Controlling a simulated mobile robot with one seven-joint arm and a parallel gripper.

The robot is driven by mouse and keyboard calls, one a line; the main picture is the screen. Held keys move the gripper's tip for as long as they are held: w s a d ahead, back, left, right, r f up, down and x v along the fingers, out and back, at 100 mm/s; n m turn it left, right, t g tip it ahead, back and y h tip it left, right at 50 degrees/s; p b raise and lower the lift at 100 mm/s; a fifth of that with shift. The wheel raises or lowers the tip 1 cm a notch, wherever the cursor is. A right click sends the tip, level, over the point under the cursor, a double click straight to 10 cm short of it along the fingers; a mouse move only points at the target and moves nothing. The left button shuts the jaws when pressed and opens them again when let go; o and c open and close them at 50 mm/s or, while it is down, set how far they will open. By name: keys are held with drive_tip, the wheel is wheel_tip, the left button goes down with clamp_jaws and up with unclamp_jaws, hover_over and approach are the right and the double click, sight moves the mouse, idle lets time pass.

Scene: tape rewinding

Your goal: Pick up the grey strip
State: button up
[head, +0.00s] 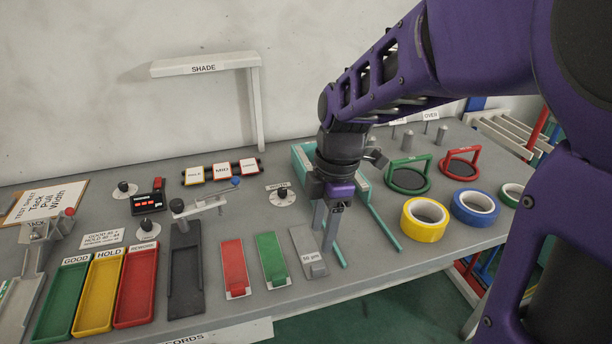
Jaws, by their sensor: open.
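The grey strip (306,250) lies on the grey bench, right of a green strip (271,257) and a red strip (236,266). The fingers are open and appear empty. Part of the strip's right edge is close to or behind the fingers, and I cannot tell whether they touch it.
A teal frame with two rods (384,232) lies around my gripper. Yellow (408,228) and blue (455,215) tape rolls stand to the right. A dark tray (172,300) and green, yellow and red bins are left. The bench's front edge is near.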

sight(318, 266)
drive_tip(key=f, duration=0.3)
drive_tip(key=shift+a+f, duration=0.2)
drive_tip(key=shift+f, duration=0.1)
drive_tip(key=shift+s+f+b, duration=0.15)
drive_tip(key=shift+f+b, duration=0.85)
drive_tip(key=shift+f, duration=1.7)
drive_tip(key=shift+c, duration=0.2)
clamp_jaws()
